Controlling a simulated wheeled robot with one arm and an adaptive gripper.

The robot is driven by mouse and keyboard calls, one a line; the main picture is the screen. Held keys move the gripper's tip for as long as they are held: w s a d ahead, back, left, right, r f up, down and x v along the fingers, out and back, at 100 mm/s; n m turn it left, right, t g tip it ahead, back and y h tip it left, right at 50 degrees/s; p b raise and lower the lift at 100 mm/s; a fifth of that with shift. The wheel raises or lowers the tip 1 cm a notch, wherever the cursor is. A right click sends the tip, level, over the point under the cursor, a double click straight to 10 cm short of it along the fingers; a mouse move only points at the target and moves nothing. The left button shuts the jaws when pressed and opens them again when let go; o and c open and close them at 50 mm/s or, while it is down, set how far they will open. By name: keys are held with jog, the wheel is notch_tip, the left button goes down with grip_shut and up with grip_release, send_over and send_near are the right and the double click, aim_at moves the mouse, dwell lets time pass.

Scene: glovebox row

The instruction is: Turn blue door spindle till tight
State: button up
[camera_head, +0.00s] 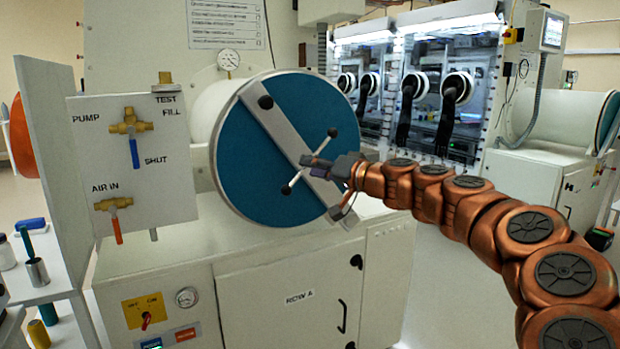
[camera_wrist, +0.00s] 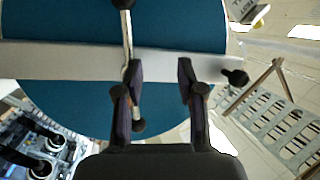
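The round blue door (camera_head: 240,150) is closed on the antechamber's end, with a pale strap (camera_head: 280,125) running diagonally across it. The spindle's thin metal handle bar (camera_head: 294,181) has black ball ends and stands at the door's middle. My gripper (camera_head: 312,163) is at the spindle and hides its hub. In the wrist view my gripper (camera_wrist: 158,72) is open, its two dark fingers apart over the strap. The handle bar (camera_wrist: 127,35) runs down beside and partly behind the left finger; whether they touch I cannot tell. Nothing shows between the fingertips.
A valve panel (camera_head: 135,190) with blue and orange levers stands left of the door. A white cabinet (camera_head: 290,290) is below. Gloveboxes (camera_head: 440,90) stand behind on the right. A side table (camera_head: 50,285) holds small containers at the left.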

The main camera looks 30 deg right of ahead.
jog(key=d+m+h, duration=0.1)
jog(key=d, duration=0.4)
jog(key=shift+t, duration=0.3)
jog(key=shift+f+p+x, duration=0.15)
jog(key=shift+f+x, duration=0.05)
jog(key=shift+x, duration=1.7)
jog(key=shift+f+p+x, duration=0.15)
jog(key=shift+f+x, duration=0.05)
jog(key=shift+x, duration=1.75)
grip_shut()
